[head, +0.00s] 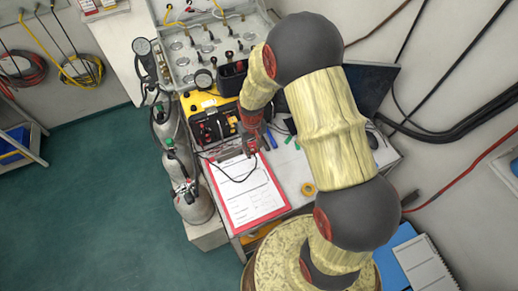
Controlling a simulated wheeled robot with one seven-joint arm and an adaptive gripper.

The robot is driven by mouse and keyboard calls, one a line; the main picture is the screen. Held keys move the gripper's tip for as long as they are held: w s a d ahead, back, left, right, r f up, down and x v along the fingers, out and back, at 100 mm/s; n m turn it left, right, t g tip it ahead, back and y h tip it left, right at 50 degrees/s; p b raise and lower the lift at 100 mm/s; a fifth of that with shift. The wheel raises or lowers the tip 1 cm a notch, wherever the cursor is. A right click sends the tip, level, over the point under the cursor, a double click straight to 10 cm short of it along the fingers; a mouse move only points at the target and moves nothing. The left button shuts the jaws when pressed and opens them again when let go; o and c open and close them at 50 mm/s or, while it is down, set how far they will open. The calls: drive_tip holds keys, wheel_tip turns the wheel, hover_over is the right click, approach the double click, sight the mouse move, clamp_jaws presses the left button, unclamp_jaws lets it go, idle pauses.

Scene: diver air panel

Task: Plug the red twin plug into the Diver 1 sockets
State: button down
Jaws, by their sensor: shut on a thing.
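My gripper (250,149) points down above the top end of the clipboard, at the front right of the yellow-framed air panel. It is shut on what looks like the red twin plug, which is small and mostly hidden by the fingers. A thin dark cable (238,181) loops from the gripper over the paper and back toward the panel. The yellow and black panel (208,104) carries red and dark fittings on its front part. The Diver 1 sockets cannot be made out at this size. The plug appears apart from the panel.
A red clipboard (236,227) with white paper lies on the table. A yellow tape roll (308,189) and pens (270,138) lie nearby. Gas cylinders (192,201) stand left of the table. A grey valve panel (208,45) and a dark laptop (368,88) are behind.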

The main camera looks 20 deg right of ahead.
drive_tip(key=shift+w+a+r+p, duration=0.9)
drive_tip(key=shift+w+a+r, duration=0.65)
drive_tip(key=shift+a, duration=2.05)
drive_tip(key=shift+w+a+r+p, duration=1)
drive_tip(key=shift+a+r, duration=0.9)
drive_tip(key=shift+a, duration=1.65)
drive_tip(key=w, duration=0.5)
drive_tip(key=shift+w+b, duration=0.3)
drive_tip(key=shift+b, duration=0.05)
drive_tip(key=shift+w+b, duration=0.3)
drive_tip(key=shift+w, duration=0.7)
drive_tip(key=c, duration=1.4)
unclamp_jaws()
